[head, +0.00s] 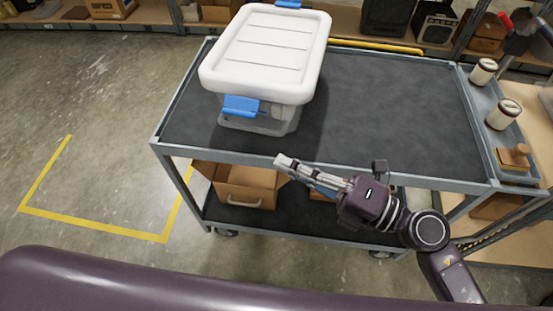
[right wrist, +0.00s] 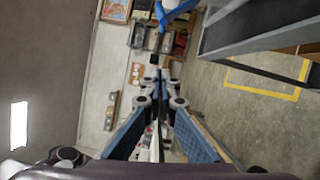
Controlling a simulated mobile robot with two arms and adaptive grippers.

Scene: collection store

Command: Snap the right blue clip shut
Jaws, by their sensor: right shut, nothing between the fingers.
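A clear box (head: 262,122) with a white lid (head: 268,45) stands on the dark top of a grey cart (head: 385,100). One blue clip (head: 241,106) is on the box's near end and appears to stick outward from under the lid rim. Another blue clip (head: 288,3) shows partly at the far end; its state is unclear. My right gripper (head: 281,161) is shut and empty at the cart's front edge, below and right of the near clip, apart from it. Its fingers also show in the right wrist view (right wrist: 159,78). My left gripper is not in view.
Several things, including two cream-and-brown rolls (head: 483,71), lie in a grey tray (head: 508,140) on the right. A cardboard box (head: 245,187) sits on the cart's lower shelf. The cart top right of the clear box is free. Shelves line the back.

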